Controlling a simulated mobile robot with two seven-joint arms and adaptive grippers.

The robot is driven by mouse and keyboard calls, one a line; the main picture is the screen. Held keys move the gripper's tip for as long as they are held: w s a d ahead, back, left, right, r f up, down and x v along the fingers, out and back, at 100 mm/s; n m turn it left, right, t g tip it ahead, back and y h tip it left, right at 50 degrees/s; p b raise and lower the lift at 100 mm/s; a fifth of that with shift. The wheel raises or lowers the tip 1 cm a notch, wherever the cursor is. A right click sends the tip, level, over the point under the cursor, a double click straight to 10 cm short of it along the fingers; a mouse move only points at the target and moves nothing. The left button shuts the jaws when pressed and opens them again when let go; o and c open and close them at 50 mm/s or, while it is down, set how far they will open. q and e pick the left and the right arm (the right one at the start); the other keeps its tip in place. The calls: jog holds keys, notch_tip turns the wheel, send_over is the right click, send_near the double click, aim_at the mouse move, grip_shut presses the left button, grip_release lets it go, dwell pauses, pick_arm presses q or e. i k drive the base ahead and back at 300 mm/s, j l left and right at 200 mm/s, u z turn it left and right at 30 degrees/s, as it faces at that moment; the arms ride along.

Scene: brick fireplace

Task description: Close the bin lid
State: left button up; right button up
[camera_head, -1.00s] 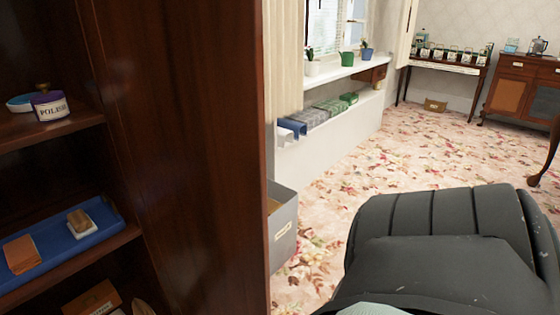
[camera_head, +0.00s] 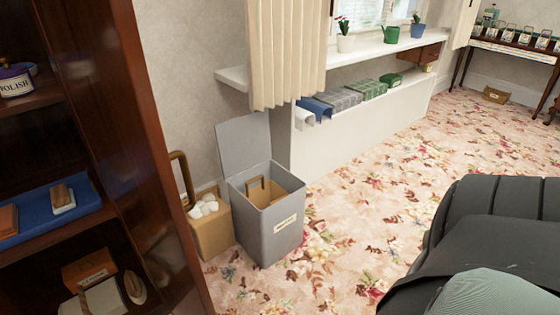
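A grey square bin (camera_head: 283,238) with a small label on its front stands on the carpet below the window, near the wall. Its lid (camera_head: 244,143) is open and stands up at the back, leaning near the wall. Inside the bin a brown, handle-like thing shows. Neither of my grippers is in view.
A tan box (camera_head: 212,232) with white lumps in it stands close to the bin's left side. A dark wooden shelf unit (camera_head: 140,150) fills the left. A dark grey padded seat (camera_head: 480,225) is at the lower right. Open floral carpet (camera_head: 375,200) lies between.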

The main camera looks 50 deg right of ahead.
aim_at(243, 142)
jog(key=l, duration=0.75)
jog(key=l+z, duration=0.1)
jog(key=l, duration=0.65)
jog(key=i+l, duration=0.15)
jog(key=l, duration=0.55)
jog(key=k+l+z, duration=0.05)
